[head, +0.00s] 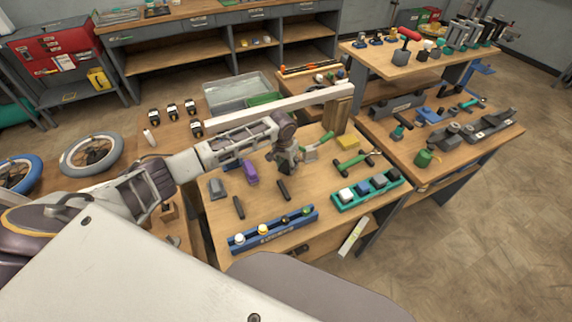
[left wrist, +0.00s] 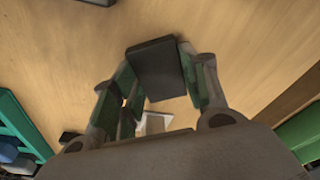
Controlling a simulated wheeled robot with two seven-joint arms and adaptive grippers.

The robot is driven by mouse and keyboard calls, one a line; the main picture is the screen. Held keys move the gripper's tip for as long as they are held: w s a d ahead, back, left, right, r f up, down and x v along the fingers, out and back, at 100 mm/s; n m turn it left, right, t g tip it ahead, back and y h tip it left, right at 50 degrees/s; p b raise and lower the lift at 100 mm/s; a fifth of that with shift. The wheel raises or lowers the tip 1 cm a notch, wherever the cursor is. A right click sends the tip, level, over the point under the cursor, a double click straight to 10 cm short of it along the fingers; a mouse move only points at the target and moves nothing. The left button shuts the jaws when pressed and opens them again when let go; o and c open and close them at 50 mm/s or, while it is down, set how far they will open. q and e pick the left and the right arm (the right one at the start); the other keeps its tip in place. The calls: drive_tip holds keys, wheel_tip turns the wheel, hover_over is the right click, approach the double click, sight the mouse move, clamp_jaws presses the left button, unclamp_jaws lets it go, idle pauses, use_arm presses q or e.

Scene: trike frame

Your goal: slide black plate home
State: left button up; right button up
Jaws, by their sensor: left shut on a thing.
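My left gripper (head: 287,166) is over the middle of the wooden worktable. In the left wrist view its two fingers (left wrist: 165,95) are closed on a flat black plate (left wrist: 155,66), which extends out beyond the fingertips. In the head view the gripper hides most or all of the plate. I cannot tell whether the plate touches the tabletop. A long white beam (head: 270,110) of the frame spans the back of the table, beside an upright wooden block (head: 338,112). My right gripper is not in view.
Close right of the gripper lie a green-handled tool (head: 322,142) and a green clamp-like tool (head: 354,162). A blue tray (head: 272,235) and a green tray (head: 350,201) sit along the front.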

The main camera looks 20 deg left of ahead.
sight(287, 168)
use_arm(q)
drive_tip(key=shift+w+d, duration=0.35)
drive_tip(key=shift+w, duration=0.1)
drive_tip(key=shift+p, duration=0.45)
idle(1.2)
idle(0.3)
drive_tip(key=o, duration=1.4)
drive_tip(key=shift+r, duration=0.1)
wheel_tip(287, 168, up, 12)
drive_tip(key=s, duration=0.1)
drive_tip(key=shift+s+a, duration=0.2)
drive_tip(key=shift+s, duration=0.2)
drive_tip(key=shift+s+d+f, duration=0.1)
drive_tip(key=shift+f, duration=0.15)
